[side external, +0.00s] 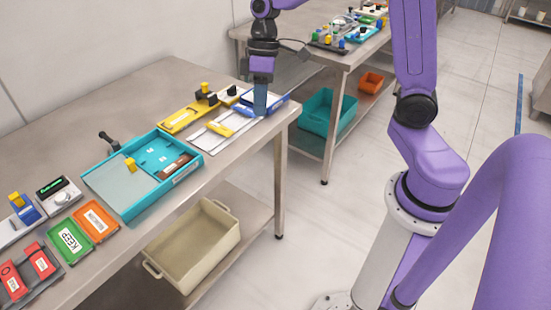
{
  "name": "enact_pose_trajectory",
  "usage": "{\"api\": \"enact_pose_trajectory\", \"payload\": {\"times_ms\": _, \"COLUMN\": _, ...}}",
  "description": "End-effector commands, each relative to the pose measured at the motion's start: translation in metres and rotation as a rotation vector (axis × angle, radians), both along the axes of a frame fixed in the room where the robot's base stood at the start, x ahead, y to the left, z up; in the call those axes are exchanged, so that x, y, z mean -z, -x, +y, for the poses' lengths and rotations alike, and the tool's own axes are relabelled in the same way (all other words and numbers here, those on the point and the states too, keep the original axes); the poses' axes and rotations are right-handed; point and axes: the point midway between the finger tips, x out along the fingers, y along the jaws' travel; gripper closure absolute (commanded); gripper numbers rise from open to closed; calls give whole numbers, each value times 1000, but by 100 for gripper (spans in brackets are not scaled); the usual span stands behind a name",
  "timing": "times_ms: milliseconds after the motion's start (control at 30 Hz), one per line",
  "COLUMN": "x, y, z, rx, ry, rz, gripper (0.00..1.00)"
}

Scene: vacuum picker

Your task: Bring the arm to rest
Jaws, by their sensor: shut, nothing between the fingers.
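My gripper (260,104) is at the far right end of the near steel table (150,90). It points straight down, with its blue-grey tip in front of a blue tray (277,99). It is shut and holds nothing that I can see. Whether the tip touches the tray or hangs just above it I cannot tell. My arm reaches in from the top of the picture.
A yellow fixture (184,121) and a white board (205,142) lie left of my gripper. A teal tray (130,205) stands mid-table, with green (72,240) and orange (98,222) trays nearby. A beige bin (195,240) sits below. A second table (350,55) stands behind.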

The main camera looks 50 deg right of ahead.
Motion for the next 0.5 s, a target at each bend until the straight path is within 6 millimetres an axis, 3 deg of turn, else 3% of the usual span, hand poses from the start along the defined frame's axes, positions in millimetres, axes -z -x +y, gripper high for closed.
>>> {"api": "enact_pose_trajectory", "payload": {"times_ms": 33, "x": -3, "y": 20, "z": 10, "rx": -41, "ry": 19, "rz": -4, "gripper": 100}}
{"api": "enact_pose_trajectory", "payload": {"times_ms": 200, "x": -6, "y": 80, "z": 29, "rx": -150, "ry": 85, "rz": -24, "gripper": 100}}
{"api": "enact_pose_trajectory", "payload": {"times_ms": 500, "x": -2, "y": 176, "z": 27, "rx": -339, "ry": 174, "rz": -102, "gripper": 100}}
